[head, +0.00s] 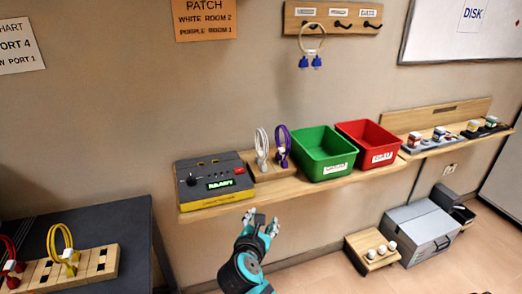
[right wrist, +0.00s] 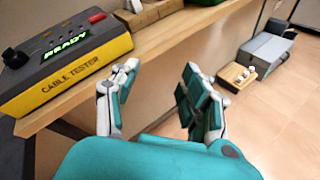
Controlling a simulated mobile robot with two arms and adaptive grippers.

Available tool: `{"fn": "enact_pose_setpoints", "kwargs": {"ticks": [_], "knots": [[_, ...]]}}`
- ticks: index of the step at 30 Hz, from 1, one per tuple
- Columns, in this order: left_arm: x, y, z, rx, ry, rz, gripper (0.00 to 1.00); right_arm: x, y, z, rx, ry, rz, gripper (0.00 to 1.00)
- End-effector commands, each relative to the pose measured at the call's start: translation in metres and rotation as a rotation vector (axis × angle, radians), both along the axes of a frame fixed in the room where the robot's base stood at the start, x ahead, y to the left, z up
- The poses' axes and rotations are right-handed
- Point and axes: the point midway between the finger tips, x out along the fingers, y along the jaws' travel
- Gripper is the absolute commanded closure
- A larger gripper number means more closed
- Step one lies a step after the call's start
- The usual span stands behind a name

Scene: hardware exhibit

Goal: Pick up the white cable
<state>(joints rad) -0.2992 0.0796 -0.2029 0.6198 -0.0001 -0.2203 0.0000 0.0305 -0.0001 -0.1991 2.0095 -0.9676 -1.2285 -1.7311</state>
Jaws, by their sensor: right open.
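The white cable (head: 262,148) stands as an upright loop on a wooden block on the wall shelf, between the cable tester and a purple cable (head: 283,146). In the right wrist view, small white pieces (right wrist: 133,6) at the top edge may be its lower end; the loop is out of that view. My right gripper (head: 262,222) is open and empty, in front of the shelf's edge and below the white cable, apart from it. It also shows in the right wrist view (right wrist: 160,90), with its fingers spread. My left gripper is not in view.
The cable tester (head: 212,180), reading READY, is left of the cables. A green bin (head: 324,165) and a red bin (head: 372,155) stand right on the shelf (head: 330,183). A dark table (head: 125,215) is at lower left. A grey toolbox (head: 420,235) sits on the floor.

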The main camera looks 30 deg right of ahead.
Motion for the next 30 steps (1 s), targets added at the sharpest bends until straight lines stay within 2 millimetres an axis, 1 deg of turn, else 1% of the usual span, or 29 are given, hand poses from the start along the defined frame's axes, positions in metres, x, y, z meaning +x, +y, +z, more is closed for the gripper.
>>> {"fn": "enact_pose_setpoints", "kwargs": {"ticks": [1, 3, 6, 9, 11, 14, 24, 27, 30], "knots": [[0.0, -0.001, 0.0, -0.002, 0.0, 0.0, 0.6, 0.017, 0.001, 0.022, -0.154, 0.04, 0.029, 0.54], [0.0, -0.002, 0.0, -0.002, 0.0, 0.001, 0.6, 0.033, 0.002, 0.048, -0.348, 0.105, 0.055, 0.54], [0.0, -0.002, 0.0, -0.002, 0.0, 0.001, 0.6, 0.047, 0.004, 0.074, -0.545, 0.181, 0.065, 0.54], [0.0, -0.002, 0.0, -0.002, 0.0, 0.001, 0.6, 0.055, 0.004, 0.089, -0.652, 0.225, 0.065, 0.54], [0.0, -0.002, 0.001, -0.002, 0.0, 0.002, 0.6, 0.06, 0.002, 0.093, -0.682, 0.238, 0.064, 0.54], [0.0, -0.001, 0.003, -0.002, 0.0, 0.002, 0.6, 0.071, -0.01, 0.096, -0.694, 0.244, 0.063, 0.54], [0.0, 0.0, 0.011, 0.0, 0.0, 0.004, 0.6, 0.121, -0.063, 0.095, -0.688, 0.244, 0.064, 0.54], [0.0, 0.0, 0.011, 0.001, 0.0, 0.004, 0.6, 0.131, -0.074, 0.094, -0.689, 0.243, 0.064, 0.54], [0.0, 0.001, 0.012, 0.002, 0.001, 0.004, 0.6, 0.137, -0.081, 0.094, -0.687, 0.243, 0.064, 0.54]]}}
